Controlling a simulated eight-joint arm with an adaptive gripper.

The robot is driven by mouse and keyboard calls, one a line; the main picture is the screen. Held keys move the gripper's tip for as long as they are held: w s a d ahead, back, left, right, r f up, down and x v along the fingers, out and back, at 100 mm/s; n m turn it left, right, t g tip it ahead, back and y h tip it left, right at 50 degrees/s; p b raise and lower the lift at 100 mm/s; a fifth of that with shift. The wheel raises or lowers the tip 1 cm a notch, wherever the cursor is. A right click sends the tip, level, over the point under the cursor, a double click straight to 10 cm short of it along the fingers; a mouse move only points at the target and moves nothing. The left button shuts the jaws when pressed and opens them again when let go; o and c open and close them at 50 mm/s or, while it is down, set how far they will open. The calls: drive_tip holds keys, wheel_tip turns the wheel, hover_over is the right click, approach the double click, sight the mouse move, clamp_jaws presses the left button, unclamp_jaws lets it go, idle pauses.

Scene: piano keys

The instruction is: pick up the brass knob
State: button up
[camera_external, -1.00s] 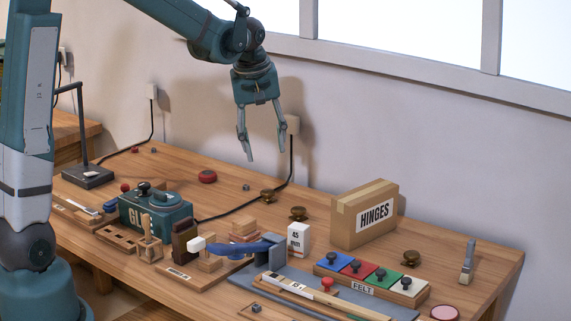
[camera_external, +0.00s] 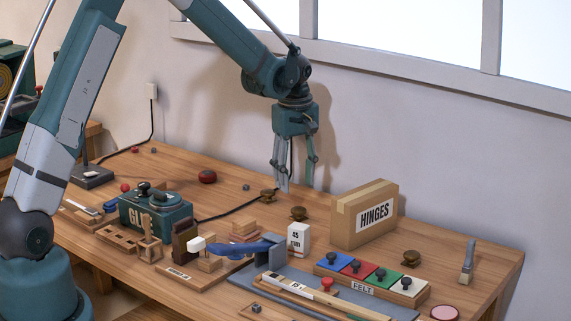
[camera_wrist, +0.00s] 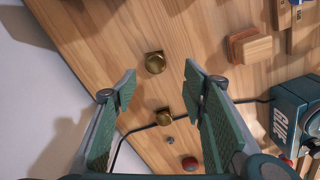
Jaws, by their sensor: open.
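Several brass knobs stand on the wooden bench. One brass knob (camera_external: 298,213) is left of the HINGES box, and another (camera_external: 268,195) is behind it by the black cable. A third (camera_external: 411,258) is at the right, behind the felt blocks. My gripper (camera_external: 297,186) is open and empty, pointing down above the first two knobs. In the wrist view, one knob (camera_wrist: 155,62) shows just beyond the space between my fingertips (camera_wrist: 159,80). The other knob (camera_wrist: 164,117) shows between the fingers, next to the cable. Neither knob is touched.
The HINGES box (camera_external: 363,214) stands right of the knobs. A white 45 mm box (camera_external: 298,239) is in front of the nearer knob. The GLUE pot (camera_external: 154,212) and small wooden blocks (camera_external: 244,229) are to the left. The black cable (camera_external: 232,211) crosses the bench. The wall is behind.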

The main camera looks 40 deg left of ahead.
sight(299, 208)
drive_tip(key=shift+w+f, duration=0.5)
drive_tip(key=shift+f, duration=0.4)
drive_tip(key=shift+f, duration=0.1)
drive_tip(key=shift+f, duration=1.2)
drive_tip(key=shift+f, duration=0.1)
drive_tip(key=shift+d+f+b, duration=0.1)
drive_tip(key=shift+f+b, duration=0.35)
drive_tip(key=shift+f, duration=2.1)
drive_tip(key=shift+c, duration=0.7)
drive_tip(key=c, duration=0.9)
